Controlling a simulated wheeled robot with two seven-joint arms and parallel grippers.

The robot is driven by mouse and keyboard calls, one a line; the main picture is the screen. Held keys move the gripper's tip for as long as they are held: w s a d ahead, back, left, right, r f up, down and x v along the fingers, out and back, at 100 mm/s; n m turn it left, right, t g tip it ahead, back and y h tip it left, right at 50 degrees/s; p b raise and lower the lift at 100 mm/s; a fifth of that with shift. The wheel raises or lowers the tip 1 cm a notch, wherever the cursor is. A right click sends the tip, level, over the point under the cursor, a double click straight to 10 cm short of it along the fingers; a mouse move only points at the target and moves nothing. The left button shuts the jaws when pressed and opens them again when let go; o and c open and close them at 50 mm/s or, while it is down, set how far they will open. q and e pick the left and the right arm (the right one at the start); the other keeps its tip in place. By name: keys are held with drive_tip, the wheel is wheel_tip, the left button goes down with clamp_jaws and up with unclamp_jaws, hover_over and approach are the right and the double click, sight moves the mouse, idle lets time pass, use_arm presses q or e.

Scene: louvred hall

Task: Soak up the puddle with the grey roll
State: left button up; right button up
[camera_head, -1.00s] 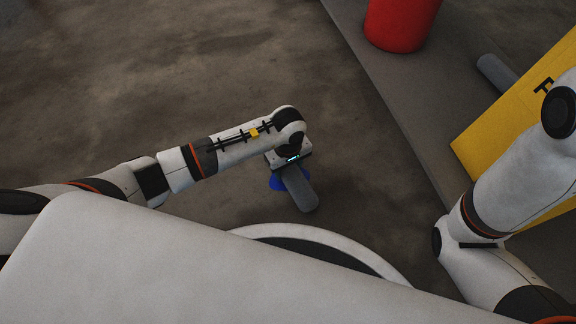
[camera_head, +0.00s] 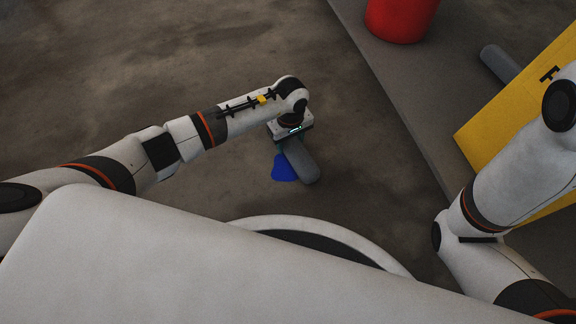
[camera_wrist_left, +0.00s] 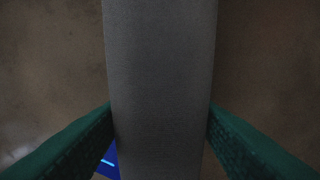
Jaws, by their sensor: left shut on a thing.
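The grey roll (camera_head: 301,161) is held below my left gripper (camera_head: 291,141), which hides its far end. In the left wrist view the roll (camera_wrist_left: 160,70) runs between the two green fingers of the gripper (camera_wrist_left: 160,140), which press on its sides. The blue puddle (camera_head: 283,168) lies on the floor just left of the roll in the head view. A bit of the puddle (camera_wrist_left: 108,163) shows at the bottom of the left wrist view, beside the roll. I cannot tell whether the roll touches the floor. My right gripper is out of view.
A red bin-like object (camera_head: 400,18) stands at the top on a grey strip (camera_head: 385,75). A yellow board (camera_head: 520,110) with black lettering is at the right. Another grey roll (camera_head: 500,64) lies behind it. The brown floor (camera_head: 180,60) at upper left is clear.

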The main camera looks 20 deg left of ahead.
sight(286, 187)
use_arm(q)
drive_tip(key=shift+s+d+r+p, duration=0.1)
drive_tip(key=shift+s+r+p, duration=0.1)
drive_tip(key=shift+s+p, duration=0.3)
drive_tip(key=s+p, duration=0.1)
drive_tip(key=s, duration=0.1)
drive_tip(key=s+p, duration=0.2)
drive_tip(key=shift+d, duration=0.4)
drive_tip(key=s+p, duration=0.1)
drive_tip(key=s, duration=0.1)
drive_tip(key=s+d+p, duration=0.1)
drive_tip(key=s+p, duration=0.1)
drive_tip(key=s, duration=0.1)
drive_tip(key=shift+s+d+f+p, duration=0.1)
drive_tip(key=shift+s+d+p, duration=0.05)
drive_tip(key=shift+s+p, duration=0.45)
drive_tip(key=shift+s+f, duration=0.1)
drive_tip(key=shift+s, duration=0.2)
drive_tip(key=shift+w, duration=0.1)
